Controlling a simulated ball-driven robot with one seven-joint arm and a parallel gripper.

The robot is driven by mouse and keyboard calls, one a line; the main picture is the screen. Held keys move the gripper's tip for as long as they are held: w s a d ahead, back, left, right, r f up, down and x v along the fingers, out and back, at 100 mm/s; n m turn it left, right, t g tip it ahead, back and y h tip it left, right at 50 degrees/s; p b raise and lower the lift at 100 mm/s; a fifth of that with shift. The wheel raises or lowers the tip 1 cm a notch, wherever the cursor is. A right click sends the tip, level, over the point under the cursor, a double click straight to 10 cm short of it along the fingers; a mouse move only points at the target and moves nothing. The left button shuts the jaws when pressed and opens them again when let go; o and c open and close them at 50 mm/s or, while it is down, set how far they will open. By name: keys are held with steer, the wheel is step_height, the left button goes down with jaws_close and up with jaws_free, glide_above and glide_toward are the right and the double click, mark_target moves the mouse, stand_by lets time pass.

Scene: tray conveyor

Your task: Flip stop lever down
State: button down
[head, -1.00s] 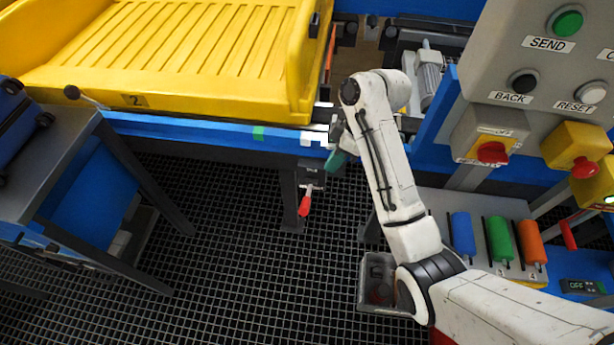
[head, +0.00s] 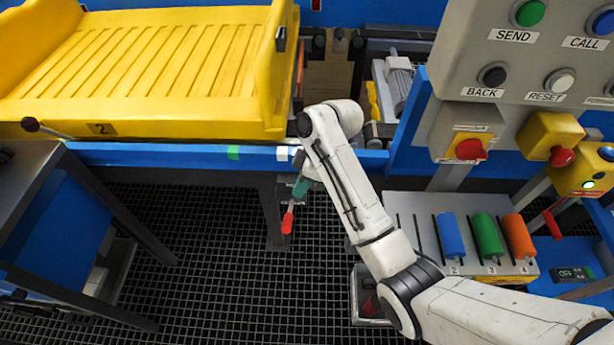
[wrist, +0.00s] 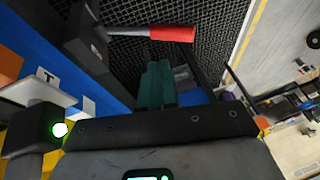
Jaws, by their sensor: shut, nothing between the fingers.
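The stop lever has a thin metal shaft and a red handle (head: 287,222). In the head view it hangs below the blue conveyor beam, handle pointing down. In the wrist view the red handle (wrist: 172,33) and shaft extend rightward from a dark block (wrist: 88,42). My gripper (head: 300,189) has teal fingers and is shut and empty. In the head view it overlaps the lever's upper part, just above the handle. In the wrist view my fingertips (wrist: 157,66) lie just short of the handle; I cannot tell whether they touch it. My arm partly hides the lever's mount.
A yellow tray (head: 150,130) marked 2 sits on the conveyor above the blue beam (head: 190,154). A grey control panel (head: 455,60) with buttons is at the right. Below it is a rack (head: 405,210) with blue, green and orange cylinders. Open grating floor lies below the lever.

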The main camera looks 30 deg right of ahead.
mark_target(290, 221)
steer(key=a+f, duration=0.1)
steer(key=f, duration=0.1)
steer(key=a+f, duration=0.1)
steer(key=f, duration=0.1)
steer(key=s+a+f, duration=0.1)
steer(key=f, duration=0.1)
steer(key=shift+a+f, duration=0.1)
steer(key=shift+a, duration=0.05)
steer(key=shift+s, duration=0.1)
steer(key=shift+s+a+f+t+h, duration=0.4)
steer(key=shift+s+f, duration=0.15)
steer(key=shift+f, duration=0.15)
step_height(290, 221, down, 17)
steer(key=s+a+n+t+h+b, duration=0.1)
steer(key=t+h+b, duration=0.4)
steer(key=b, duration=0.9)
steer(key=shift+s+a+n+t, duration=0.3)
steer(key=shift+s+n+t, duration=0.3)
steer(key=shift+t, duration=0.9)
steer(key=shift+f, duration=0.15)
